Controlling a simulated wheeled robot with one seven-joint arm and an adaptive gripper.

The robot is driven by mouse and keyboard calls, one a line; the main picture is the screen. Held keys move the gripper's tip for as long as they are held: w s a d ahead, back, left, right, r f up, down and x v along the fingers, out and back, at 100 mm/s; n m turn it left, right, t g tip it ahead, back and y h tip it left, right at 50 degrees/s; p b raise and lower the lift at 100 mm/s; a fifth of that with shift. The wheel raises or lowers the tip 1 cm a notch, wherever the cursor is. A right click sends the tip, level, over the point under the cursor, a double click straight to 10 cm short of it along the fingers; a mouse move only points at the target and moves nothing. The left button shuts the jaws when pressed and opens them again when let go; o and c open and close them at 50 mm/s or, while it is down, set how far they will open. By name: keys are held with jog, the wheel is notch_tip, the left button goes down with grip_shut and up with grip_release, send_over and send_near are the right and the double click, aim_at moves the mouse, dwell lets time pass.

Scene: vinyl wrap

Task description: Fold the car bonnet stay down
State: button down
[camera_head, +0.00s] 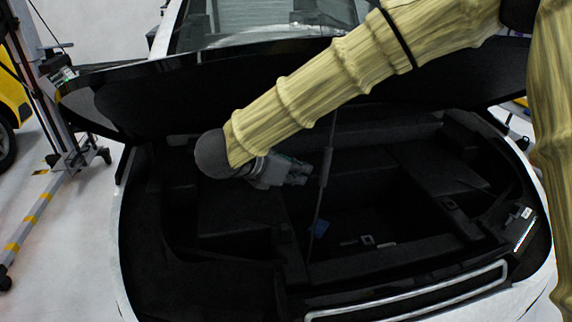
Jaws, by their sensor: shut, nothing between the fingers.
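The car bonnet (150,97) is black and raised over the open front bay. The stay (326,160) looks like a thin dark rod running from under the bonnet down into the bay, close to upright with a slight lean.
The dark bay has a raised block (435,170) on the right and a recessed floor in the middle. The white front edge (410,296) of the car is nearest me. A grey wheeled stand (65,165) and a yellow vehicle (12,95) are at the left.

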aim_at(321, 173)
jog(key=shift+d+r+p+x, duration=0.1)
jog(key=shift+r+p+x, duration=0.1)
jog(key=shift+x, duration=0.55)
jog(key=shift+d+r+p+x, duration=0.1)
jog(key=shift+p+x, duration=0.15)
jog(key=shift+x, duration=0.45)
jog(key=shift+d+r+p+x, duration=0.1)
jog(key=shift+r+p+x, duration=0.1)
jog(key=shift+x, duration=0.55)
jog(key=shift+w, duration=0.25)
